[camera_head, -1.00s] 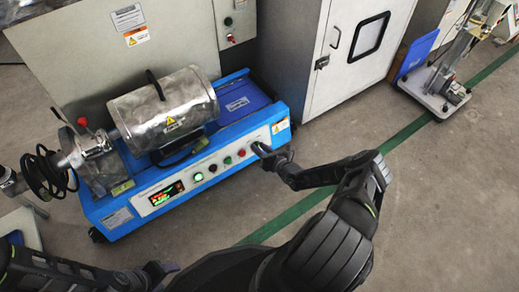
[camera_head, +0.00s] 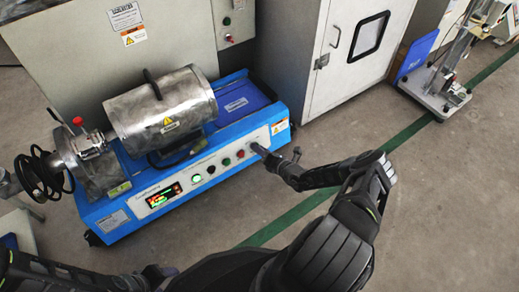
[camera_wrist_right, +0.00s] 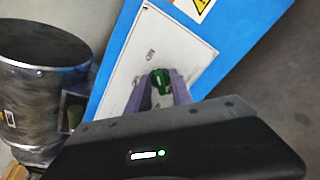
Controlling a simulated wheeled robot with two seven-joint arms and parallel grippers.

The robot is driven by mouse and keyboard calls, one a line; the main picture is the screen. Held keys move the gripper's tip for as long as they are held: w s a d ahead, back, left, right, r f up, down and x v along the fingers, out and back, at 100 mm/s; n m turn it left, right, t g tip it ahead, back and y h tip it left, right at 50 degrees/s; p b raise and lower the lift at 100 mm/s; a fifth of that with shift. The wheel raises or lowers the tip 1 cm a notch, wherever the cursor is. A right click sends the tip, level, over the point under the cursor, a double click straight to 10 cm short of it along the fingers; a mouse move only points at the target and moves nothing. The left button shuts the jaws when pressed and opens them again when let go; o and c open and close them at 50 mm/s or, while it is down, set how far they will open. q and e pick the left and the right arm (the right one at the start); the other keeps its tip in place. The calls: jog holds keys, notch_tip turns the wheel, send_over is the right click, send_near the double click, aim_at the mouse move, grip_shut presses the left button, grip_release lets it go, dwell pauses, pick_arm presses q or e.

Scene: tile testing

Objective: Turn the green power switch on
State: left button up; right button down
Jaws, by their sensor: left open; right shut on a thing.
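The green power switch (camera_wrist_right: 160,80) is a small green knob on the white control panel (camera_wrist_right: 188,42), in the right wrist view. My right gripper (camera_wrist_right: 160,92) is shut on it, with one grey finger on each side. In the head view my right gripper (camera_head: 257,148) is at the right end of the blue machine's front panel (camera_head: 215,163) and hides the switch. My left gripper (camera_head: 158,272) is open and empty at the bottom of the head view, apart from the machine.
The blue machine (camera_head: 119,217) carries a metal drum (camera_head: 165,112). The front panel has a lit display (camera_head: 163,196), a glowing green button (camera_head: 197,178) and other buttons. A grey cabinet (camera_head: 335,65) stands to the right. The floor in front is clear.

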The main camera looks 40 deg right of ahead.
jog(key=c, duration=1.5)
grip_release()
jog(key=p+v, duration=0.3)
jog(key=v, duration=0.4)
jog(key=shift+s, duration=0.4)
jog(key=shift+r+p, duration=0.15)
jog(key=shift+p, duration=0.15)
